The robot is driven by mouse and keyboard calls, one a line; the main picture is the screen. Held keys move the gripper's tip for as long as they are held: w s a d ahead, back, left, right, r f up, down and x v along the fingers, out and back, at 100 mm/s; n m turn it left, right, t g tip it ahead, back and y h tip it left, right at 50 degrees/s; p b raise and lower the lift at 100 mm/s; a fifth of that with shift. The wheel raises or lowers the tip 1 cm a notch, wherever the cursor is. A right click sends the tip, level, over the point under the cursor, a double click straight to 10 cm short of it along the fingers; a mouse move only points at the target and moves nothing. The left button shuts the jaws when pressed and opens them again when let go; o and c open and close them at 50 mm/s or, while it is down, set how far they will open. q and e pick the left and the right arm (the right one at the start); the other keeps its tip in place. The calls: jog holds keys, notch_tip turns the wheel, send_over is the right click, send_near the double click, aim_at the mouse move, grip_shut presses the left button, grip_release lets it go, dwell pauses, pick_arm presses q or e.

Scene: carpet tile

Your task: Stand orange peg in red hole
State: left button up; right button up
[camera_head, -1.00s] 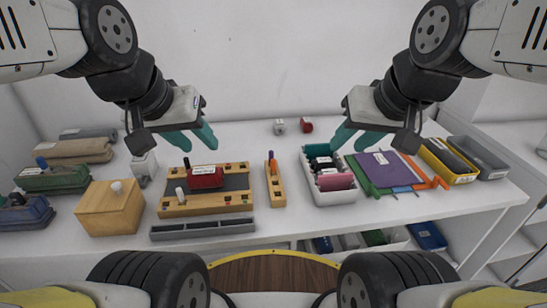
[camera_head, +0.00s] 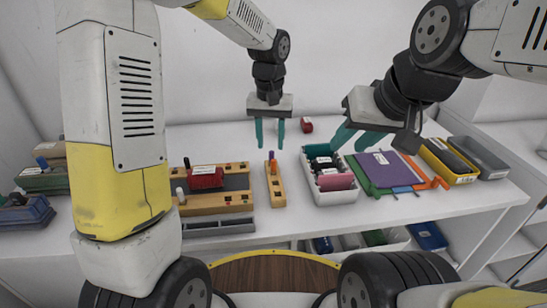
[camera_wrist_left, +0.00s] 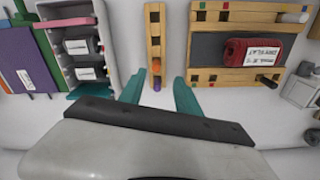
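A narrow wooden block (camera_head: 276,186) stands mid-table. An orange peg (camera_head: 273,163) stands in it, with a purple peg just behind; both show in the left wrist view, the orange peg (camera_wrist_left: 156,66) above the purple end (camera_wrist_left: 157,86). The wider wooden frame (camera_head: 212,209) left of it bears small coloured marks, including a red mark (camera_head: 228,203); its holes are too small to make out. My left gripper (camera_head: 270,140) is open and empty, above and behind the narrow block. My right gripper (camera_head: 352,146) is open and empty over the white bin's back right.
The frame holds a red roll (camera_head: 206,179) and a white peg (camera_head: 181,196). A white bin (camera_head: 335,198) and purple folder (camera_head: 383,167) lie to the right. A red object (camera_head: 307,125) sits behind. My left arm hides much of the table's left side.

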aim_at(273, 160)
pick_arm(q)
jog(key=shift+w+d+f, duration=0.1)
jog(key=shift+d+f, duration=0.1)
jog(key=shift+f, duration=0.2)
jog(key=shift+w+d+f, duration=0.1)
jog(key=shift+d+f, duration=0.05)
jog(key=shift+f, duration=0.25)
notch_tip(273, 160, down, 7)
jog(key=shift+f, duration=0.1)
jog(key=shift+c, duration=0.2)
grip_shut()
